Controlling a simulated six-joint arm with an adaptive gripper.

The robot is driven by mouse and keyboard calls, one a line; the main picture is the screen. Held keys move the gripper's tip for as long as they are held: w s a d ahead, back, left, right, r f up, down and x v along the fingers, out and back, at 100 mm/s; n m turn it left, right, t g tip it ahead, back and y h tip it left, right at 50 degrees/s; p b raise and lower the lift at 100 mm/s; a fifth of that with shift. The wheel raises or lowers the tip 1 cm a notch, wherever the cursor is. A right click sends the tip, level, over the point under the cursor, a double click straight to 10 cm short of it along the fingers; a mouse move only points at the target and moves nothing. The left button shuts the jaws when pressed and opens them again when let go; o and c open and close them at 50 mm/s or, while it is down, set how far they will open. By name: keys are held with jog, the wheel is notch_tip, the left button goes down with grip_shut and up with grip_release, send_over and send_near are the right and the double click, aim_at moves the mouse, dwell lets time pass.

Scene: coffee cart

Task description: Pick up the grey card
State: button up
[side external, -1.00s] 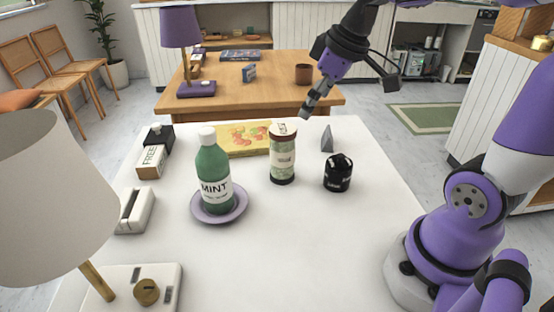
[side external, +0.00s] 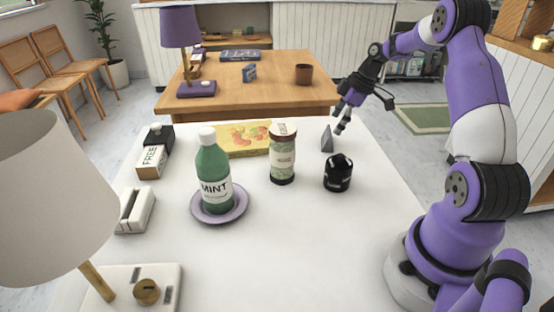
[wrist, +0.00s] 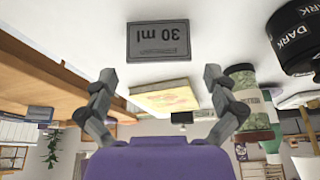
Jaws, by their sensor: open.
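The grey card (side external: 327,139) stands upright on the white table, behind the black jar, in the side view. In the wrist view the grey card (wrist: 158,40) shows "30 ml" upside down, beyond and between my fingertips. My gripper (side external: 343,120) is just behind and to the right of the card in the side view, a little above the table. In the wrist view my gripper (wrist: 160,82) has its two fingers spread wide, with nothing held between them. The card appears apart from both fingers.
A black jar (side external: 337,174) stands in front of the card. A jar with a brown lid (side external: 283,155), a green mint bottle (side external: 213,165) on a purple saucer (side external: 240,207) and a yellow patterned box (side external: 240,140) stand to the left. The table's front right is clear.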

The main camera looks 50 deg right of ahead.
aim_at(329, 131)
jog(key=x, duration=0.5)
jog(key=c, duration=0.5)
jog(key=shift+r, duration=0.15)
